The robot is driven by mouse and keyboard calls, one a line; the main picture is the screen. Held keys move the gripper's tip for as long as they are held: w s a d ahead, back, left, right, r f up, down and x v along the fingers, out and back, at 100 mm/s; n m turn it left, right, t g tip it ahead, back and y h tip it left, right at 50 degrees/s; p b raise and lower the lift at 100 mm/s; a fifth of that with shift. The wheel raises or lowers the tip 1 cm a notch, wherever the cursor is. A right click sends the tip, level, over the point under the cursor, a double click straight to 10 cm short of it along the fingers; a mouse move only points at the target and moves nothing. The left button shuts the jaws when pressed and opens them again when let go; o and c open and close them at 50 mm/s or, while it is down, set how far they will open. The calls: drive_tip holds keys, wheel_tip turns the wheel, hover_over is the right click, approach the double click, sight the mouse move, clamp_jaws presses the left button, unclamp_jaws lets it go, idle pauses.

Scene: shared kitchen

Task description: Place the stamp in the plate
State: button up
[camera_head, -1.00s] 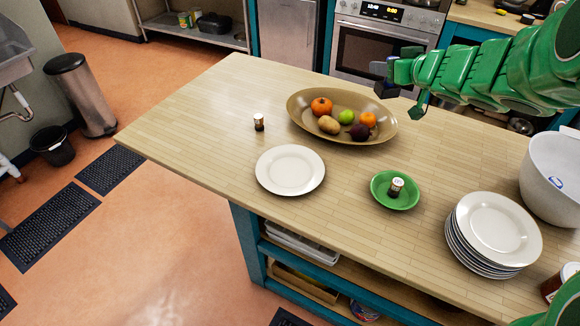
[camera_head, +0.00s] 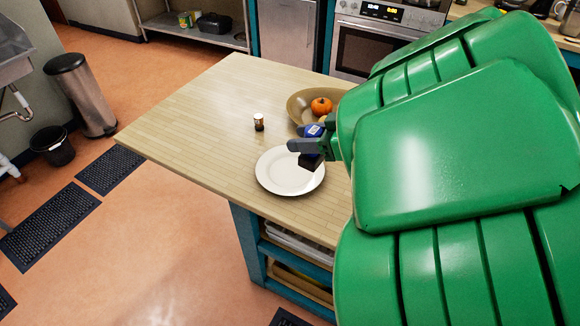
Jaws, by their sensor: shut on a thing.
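A white plate (camera_head: 278,180) lies flat on the wooden island, near its left front edge. My gripper (camera_head: 308,146) is over the far right part of the plate and looks shut on a small dark thing, most likely the stamp (camera_head: 310,162). The dark block shows just below the grey finger, in front of the plate's inner surface. Its full shape is hidden by the gripper, and I cannot tell whether it touches the plate. A blue part with a white label (camera_head: 313,130) shows just above the fingers.
A small dark jar with a white top (camera_head: 259,122) stands behind the plate. A brown fruit bowl (camera_head: 298,106) is close behind my gripper, with an orange fruit (camera_head: 321,106) visible. My large green arm covers the right side of the island (camera_head: 205,110); its left part is clear.

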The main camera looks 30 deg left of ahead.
drive_tip(key=s+f+n+g, duration=0.1)
drive_tip(key=s, duration=0.2)
hover_over(284, 170)
drive_tip(key=shift+f, duration=6.7)
drive_tip(key=o, duration=1.1)
drive_tip(key=shift+f, duration=0.1)
drive_tip(key=shift+o, duration=0.2)
